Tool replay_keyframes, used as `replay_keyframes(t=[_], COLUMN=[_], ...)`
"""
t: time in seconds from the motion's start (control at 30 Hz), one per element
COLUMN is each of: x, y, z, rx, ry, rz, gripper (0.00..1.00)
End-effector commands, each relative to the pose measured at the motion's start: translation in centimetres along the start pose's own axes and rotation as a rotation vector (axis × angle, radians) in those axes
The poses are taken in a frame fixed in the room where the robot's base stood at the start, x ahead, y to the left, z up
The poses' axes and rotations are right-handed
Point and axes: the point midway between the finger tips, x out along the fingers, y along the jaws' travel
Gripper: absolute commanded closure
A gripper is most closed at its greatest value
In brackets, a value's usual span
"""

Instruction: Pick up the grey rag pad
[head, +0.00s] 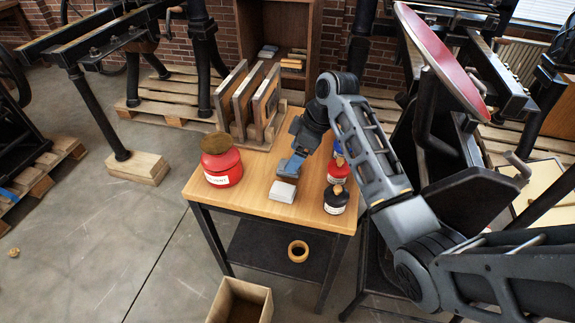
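A small pale grey pad (281,192), which looks like the grey rag pad, lies flat near the front edge of the small wooden table (232,194). A small brown block or pad (285,178) shows just behind it, under my gripper. My gripper (291,166) points down over the table, just behind the grey pad and apart from it. Its fingertips are small and seen from the side. I cannot tell whether they are open or shut, or whether they touch the brown thing.
A red labelled can (221,165) with a brown lid stands at left. Red (338,171) and black (335,200) bottles stand close at right, beside my arm. An upright wooden rack (250,102) stands behind. Below are a tape ring (298,251) on the lower shelf and an open box (240,302).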

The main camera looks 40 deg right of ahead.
Motion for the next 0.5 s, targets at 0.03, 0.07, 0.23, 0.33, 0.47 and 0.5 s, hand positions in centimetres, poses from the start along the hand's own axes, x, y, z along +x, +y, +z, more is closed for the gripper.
replay_keyframes(t=[0.03,0.07,0.23,0.33,0.47,0.5], x=[0.7,1.1,3.2,3.6,3.7,3.7], y=[0.0,0.0,0.0,0.0,0.0,0.0], z=[0.1,0.1,0.1,0.1,0.1,0.1], rx=[0.001,0.001,0.001,0.0,0.0,0.0], ry=[-0.002,-0.003,-0.002,-0.001,-0.001,-0.001], rz=[-0.004,-0.004,-0.002,0.0,0.0,0.0], gripper=[0.21,0.21,0.21,0.21,0.21,0.21])
